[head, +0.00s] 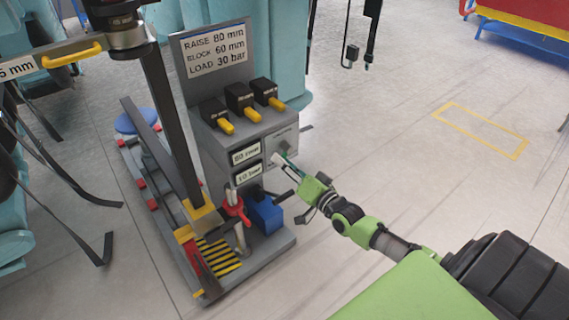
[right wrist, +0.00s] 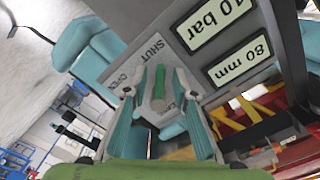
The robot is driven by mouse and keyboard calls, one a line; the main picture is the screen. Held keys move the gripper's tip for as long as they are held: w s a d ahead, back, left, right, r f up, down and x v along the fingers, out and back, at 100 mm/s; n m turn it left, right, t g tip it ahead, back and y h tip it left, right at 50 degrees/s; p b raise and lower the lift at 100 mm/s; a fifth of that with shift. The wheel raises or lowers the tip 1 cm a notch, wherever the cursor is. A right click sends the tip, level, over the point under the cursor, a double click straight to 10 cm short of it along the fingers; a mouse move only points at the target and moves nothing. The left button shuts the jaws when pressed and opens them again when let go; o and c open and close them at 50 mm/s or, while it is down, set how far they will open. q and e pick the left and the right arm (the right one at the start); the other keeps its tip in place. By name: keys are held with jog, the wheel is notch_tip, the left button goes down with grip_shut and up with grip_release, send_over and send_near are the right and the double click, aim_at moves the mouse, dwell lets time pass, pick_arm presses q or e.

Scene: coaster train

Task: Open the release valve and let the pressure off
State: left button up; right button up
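The grey console (head: 285,142) stands at the centre of the head view, with a pale valve plate on its right front. In the right wrist view the plate (right wrist: 150,50) carries the words SHUT and OPEN. A green valve handle (right wrist: 161,95) sits on this plate. My right gripper (head: 281,160) is at the plate. In the right wrist view its two fingers (right wrist: 160,72) stand on either side of the green handle, with narrow gaps visible; firm contact cannot be seen. The displays read 80 mm (head: 245,153) and 10 bar (head: 249,174). My left gripper is not in view.
Several yellow-tipped levers (head: 267,90) stand on the console's top, below a sign (head: 214,50). A blue box (head: 266,214) and a red-handled part (head: 234,208) sit low on the grey base. A dark upright post (head: 170,120) rises at left. Floor at right is clear.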

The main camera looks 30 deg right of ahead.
grip_shut()
